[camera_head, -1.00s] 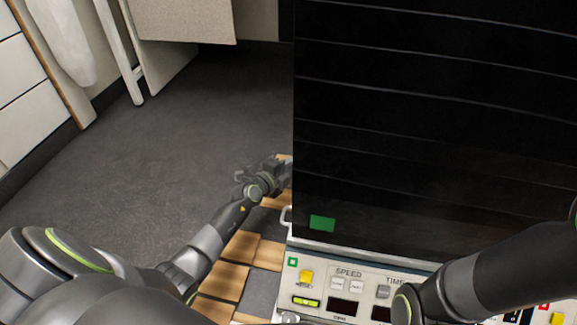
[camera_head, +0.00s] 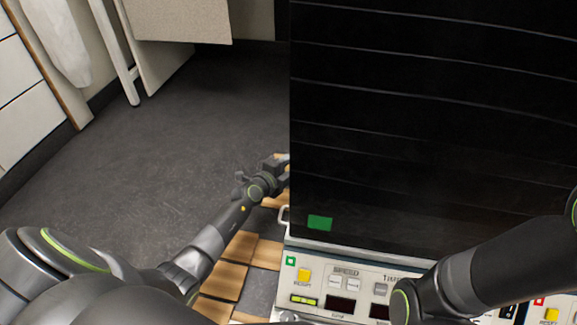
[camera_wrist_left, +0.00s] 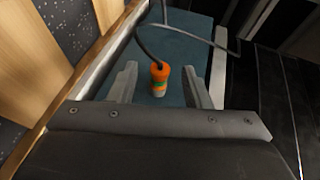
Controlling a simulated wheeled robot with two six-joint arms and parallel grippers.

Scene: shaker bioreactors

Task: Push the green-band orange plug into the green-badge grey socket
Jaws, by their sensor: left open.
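The orange plug (camera_wrist_left: 159,73) with a green band and a grey lower end shows in the left wrist view, with a dark cable running up from it. It stands on a dark blue-green surface (camera_wrist_left: 185,45) between the fingers of my open left gripper (camera_wrist_left: 160,80), with a gap on each side. In the head view my left gripper (camera_head: 277,174) is beside the left edge of the black cabinet, and the plug cannot be made out there. I cannot make out the grey socket in either view. My right arm crosses the lower right, but its gripper is out of view.
The large black ribbed cabinet (camera_head: 430,130) fills the right, with a green patch (camera_head: 320,223) low on it. Below it is a control panel (camera_head: 335,272) with buttons and a small green square badge (camera_head: 291,261). The grey floor is open.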

